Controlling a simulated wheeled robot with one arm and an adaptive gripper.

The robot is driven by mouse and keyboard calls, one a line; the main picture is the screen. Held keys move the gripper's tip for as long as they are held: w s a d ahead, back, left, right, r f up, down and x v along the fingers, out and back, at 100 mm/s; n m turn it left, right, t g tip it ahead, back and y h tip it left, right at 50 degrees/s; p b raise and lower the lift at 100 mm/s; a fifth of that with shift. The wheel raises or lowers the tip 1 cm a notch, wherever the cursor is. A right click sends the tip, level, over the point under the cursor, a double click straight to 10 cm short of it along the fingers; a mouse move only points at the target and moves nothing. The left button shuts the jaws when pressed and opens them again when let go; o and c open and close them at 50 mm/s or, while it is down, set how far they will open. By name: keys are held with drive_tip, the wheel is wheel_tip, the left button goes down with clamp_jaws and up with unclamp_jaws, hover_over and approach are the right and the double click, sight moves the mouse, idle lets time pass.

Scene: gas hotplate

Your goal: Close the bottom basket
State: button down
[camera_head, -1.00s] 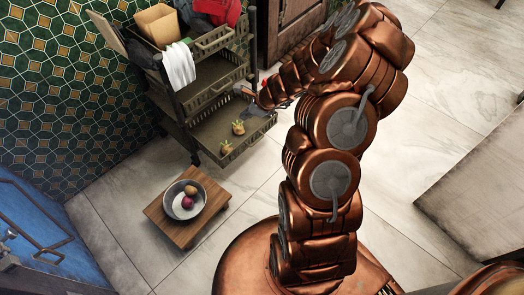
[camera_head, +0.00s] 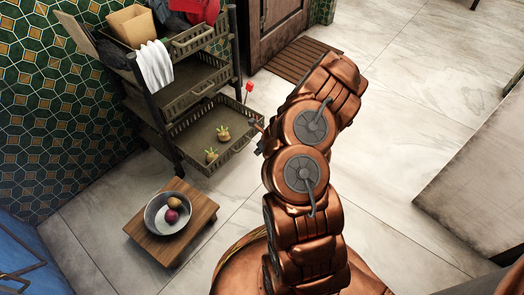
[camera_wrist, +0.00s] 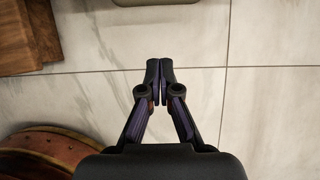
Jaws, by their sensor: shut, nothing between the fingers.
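The bottom basket (camera_head: 235,151) is the lowest dark basket of the cart at the wall. It stands pulled out toward me, with two pale, green-topped vegetables (camera_head: 216,143) inside. My gripper (camera_head: 258,126) is at the basket's front right corner, partly hidden by my arm in the head view; I cannot tell whether it touches. In the wrist view my gripper (camera_wrist: 159,75) is shut and empty above the pale floor. A greenish-grey edge (camera_wrist: 160,2), likely the basket's, shows at the top, beyond the fingertips.
A low wooden table (camera_head: 197,213) with a bowl (camera_head: 156,222) stands left of the basket's front. The middle basket (camera_head: 190,86) and top basket (camera_head: 196,41) are above. A wooden mat (camera_head: 295,60) lies behind right. The floor in front is clear.

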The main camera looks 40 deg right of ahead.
drive_tip(key=shift+w+a+f+b, duration=0.2)
drive_tip(key=shift+w+f+b, duration=0.15)
drive_tip(key=shift+w, duration=0.5)
drive_tip(key=shift+w+a+f+b, duration=0.2)
drive_tip(key=shift+w+f+b, duration=0.1)
drive_tip(key=shift+w, duration=0.55)
drive_tip(key=shift+w+a+f+b, duration=0.25)
drive_tip(key=shift+w+b, duration=0.1)
drive_tip(key=shift+w, duration=0.5)
drive_tip(key=shift+w+r, duration=0.1)
